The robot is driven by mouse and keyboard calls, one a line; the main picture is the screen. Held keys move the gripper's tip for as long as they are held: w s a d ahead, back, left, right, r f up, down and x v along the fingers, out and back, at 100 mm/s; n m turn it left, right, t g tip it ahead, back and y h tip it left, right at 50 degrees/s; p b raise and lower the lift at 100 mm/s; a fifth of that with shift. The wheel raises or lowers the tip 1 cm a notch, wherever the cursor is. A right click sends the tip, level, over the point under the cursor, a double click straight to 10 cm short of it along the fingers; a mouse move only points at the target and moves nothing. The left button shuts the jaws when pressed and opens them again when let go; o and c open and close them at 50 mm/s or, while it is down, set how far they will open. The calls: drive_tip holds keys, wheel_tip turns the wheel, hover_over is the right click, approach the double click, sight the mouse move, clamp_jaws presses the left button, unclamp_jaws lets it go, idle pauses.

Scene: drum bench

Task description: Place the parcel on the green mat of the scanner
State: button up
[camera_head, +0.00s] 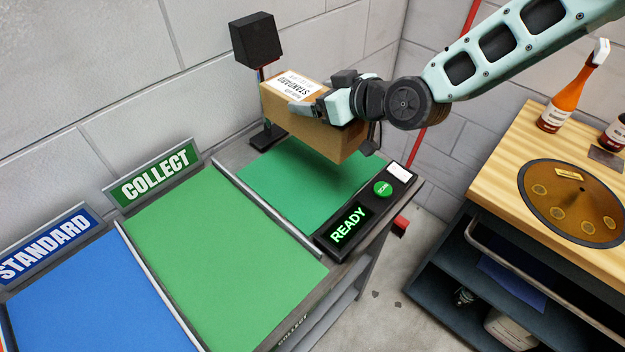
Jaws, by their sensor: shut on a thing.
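The parcel (300,130) is a brown cardboard box with a white label on top that reads "STANDARD". My gripper (325,108) is shut on the parcel and holds it above the scanner's green mat (285,195). A shadow shows on the mat below the box, and the box looks clear of it. The parcel hides the back part of the mat. The scanner has a black head on a post (257,42) behind the parcel. Its front panel has a display reading "READY" (348,226) and a green button (383,188).
Left of the scanner are a larger green area (220,255) with a "COLLECT" sign (152,177) and a blue area (90,300) with a "STANDARD" sign (48,246). At right, a wooden bench (520,140) bears bottles and a round bronze disc (575,200). Walls stand behind.

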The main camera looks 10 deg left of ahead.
wheel_tip(320, 180, down, 2)
drive_tip(key=shift+f+b, duration=0.1)
drive_tip(key=shift+b, duration=0.4)
drive_tip(key=shift+f+p, duration=1.4)
drive_tip(key=shift+f, duration=3.55)
drive_tip(key=shift+f, duration=0.1)
drive_tip(key=o, duration=1.3)
drive_tip(key=shift+f, duration=0.1)
